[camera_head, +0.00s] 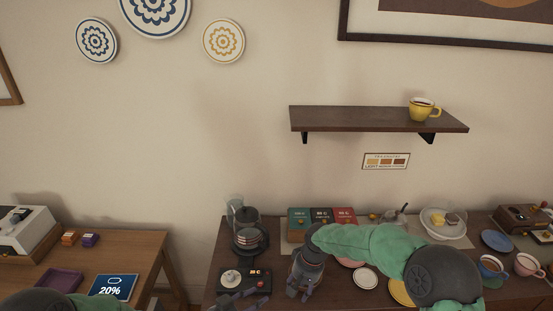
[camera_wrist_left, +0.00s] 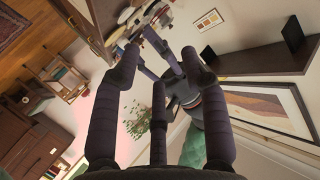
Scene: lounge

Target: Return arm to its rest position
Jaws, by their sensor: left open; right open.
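My left gripper (camera_head: 236,298) shows only in part at the bottom edge of the head view, in front of the dark counter (camera_head: 215,268). In the left wrist view its purple fingers (camera_wrist_left: 160,68) are spread open with nothing held between them. My right gripper (camera_head: 298,291) points down over the counter, open, with its green-sleeved arm (camera_head: 370,245) reaching in from the right. The right arm's dark wrist (camera_wrist_left: 183,92) and green sleeve (camera_wrist_left: 194,148) also show behind the left fingers in the left wrist view.
Near the grippers stand a small black scale (camera_head: 258,273), a glass press (camera_head: 246,218) and coloured boxes (camera_head: 322,216). Plates, cups and a bowl (camera_head: 448,226) crowd the counter's right. A wall shelf (camera_head: 370,120) holds a yellow cup (camera_head: 421,112). A wooden table (camera_head: 135,246) is at left.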

